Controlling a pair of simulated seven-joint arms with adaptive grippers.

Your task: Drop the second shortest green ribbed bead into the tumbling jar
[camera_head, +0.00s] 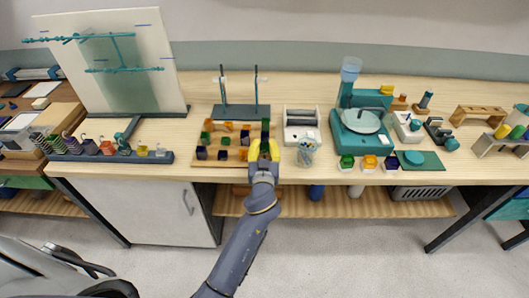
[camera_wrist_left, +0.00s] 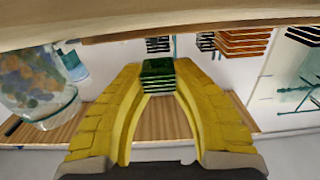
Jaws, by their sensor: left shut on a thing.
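My left gripper (camera_head: 264,148) has yellow fingers and is at the right front of the wooden bead board (camera_head: 236,163) in the head view. In the left wrist view the gripper (camera_wrist_left: 160,85) is shut on a dark green ribbed bead (camera_wrist_left: 158,74), held between the fingertips. The jar also shows at the left of the left wrist view (camera_wrist_left: 38,90). My right gripper is not in view.
Other green (camera_head: 208,126), orange (camera_head: 226,126) and purple (camera_head: 201,153) beads stand on the board. A teal stand with two rods (camera_head: 241,111) is behind it. A white device (camera_head: 302,117) stands behind the jar, and a teal machine (camera_head: 362,130) stands to its right.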

